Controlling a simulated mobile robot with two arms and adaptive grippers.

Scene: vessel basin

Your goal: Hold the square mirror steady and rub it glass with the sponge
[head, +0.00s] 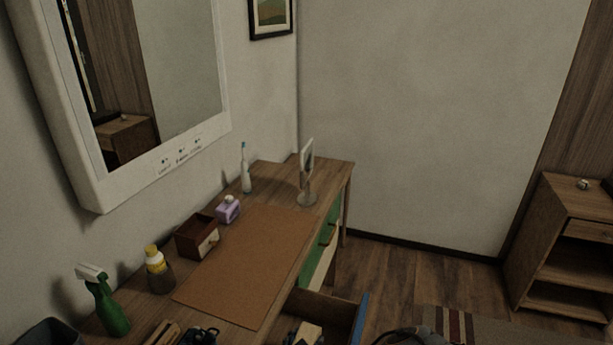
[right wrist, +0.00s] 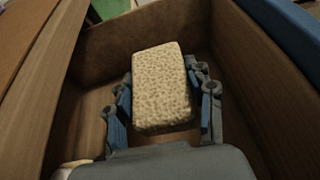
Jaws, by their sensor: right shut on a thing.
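The square mirror (head: 307,156) stands upright on a round-footed stand at the far end of the desk, seen nearly edge-on in the head view. The sponge (right wrist: 162,75) is a pale yellow, speckled block inside the open drawer (right wrist: 265,85). My right gripper (right wrist: 162,100) reaches down into the drawer, its fingers shut on the sponge from both sides. In the head view the sponge (head: 308,333) shows at the bottom edge, within the drawer. My right gripper is far from the mirror.
The desk has a brown mat (head: 245,265), a green spray bottle (head: 108,305), a yellow-capped bottle (head: 157,268), a small box (head: 195,240), a purple bottle (head: 228,209) and a toothbrush (head: 244,168). Drawer walls surround my right gripper closely. A wall mirror cabinet (head: 155,170) hangs above.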

